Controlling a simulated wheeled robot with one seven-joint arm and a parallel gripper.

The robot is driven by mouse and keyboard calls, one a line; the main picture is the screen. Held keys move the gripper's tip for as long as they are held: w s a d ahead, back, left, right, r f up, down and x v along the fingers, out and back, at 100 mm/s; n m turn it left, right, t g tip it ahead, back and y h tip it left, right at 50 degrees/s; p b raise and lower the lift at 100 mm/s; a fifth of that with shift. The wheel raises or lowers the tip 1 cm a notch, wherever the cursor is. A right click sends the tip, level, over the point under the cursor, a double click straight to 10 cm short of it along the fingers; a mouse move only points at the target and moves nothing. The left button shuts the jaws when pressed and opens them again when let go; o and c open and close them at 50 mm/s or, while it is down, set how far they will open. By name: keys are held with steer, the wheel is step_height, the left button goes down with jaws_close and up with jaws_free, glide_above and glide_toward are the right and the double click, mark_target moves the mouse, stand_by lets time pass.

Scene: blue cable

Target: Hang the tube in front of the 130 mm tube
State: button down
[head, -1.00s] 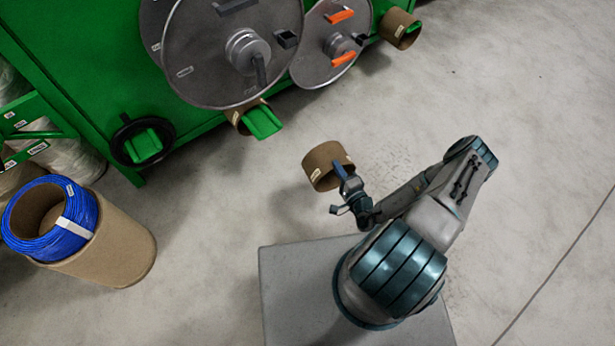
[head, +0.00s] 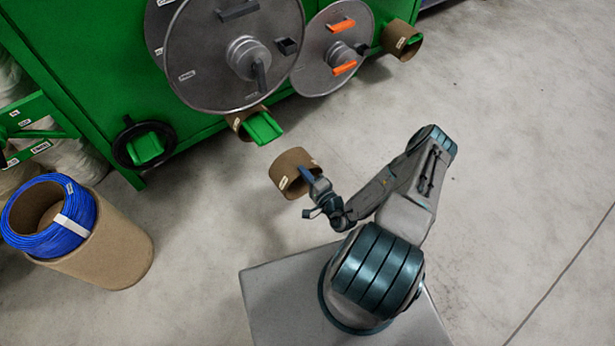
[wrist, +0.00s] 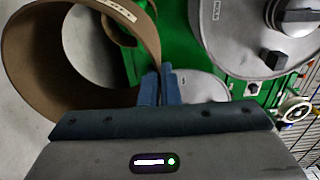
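My gripper (head: 307,176) is shut on the wall of a brown cardboard tube (head: 284,178) and holds it in the air, in front of the green machine. In the wrist view the blue fingers (wrist: 158,86) pinch the rim of the held tube (wrist: 75,97), whose open end faces the camera. A second cardboard tube (head: 237,124) hangs on a green peg (head: 263,128) below the large reel, apart from the held one. A third tube (head: 402,40) hangs on a peg at the far right of the machine. The labels are too small to read, so I cannot tell which is 130 mm.
A black ring (head: 125,152) hangs on a green peg at the left. Two grey reels, a large one (head: 205,60) and a smaller one (head: 312,55), jut from the machine. A blue cable coil (head: 75,240) sits on a cardboard drum (head: 125,255). The right floor is clear.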

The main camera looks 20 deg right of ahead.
mark_target(288, 153)
steer(key=shift+b+x, duration=1.95)
steer(key=shift+x, duration=3.1)
steer(key=x, duration=1)
steer(key=shift+b, duration=0.3)
steer(key=shift+w+f, duration=0.1)
steer(key=shift+w, duration=0.1)
steer(key=shift+a+p, duration=0.1)
steer(key=shift+p, duration=0.25)
steer(key=shift+b+x, duration=0.35)
steer(key=shift+x, duration=0.85)
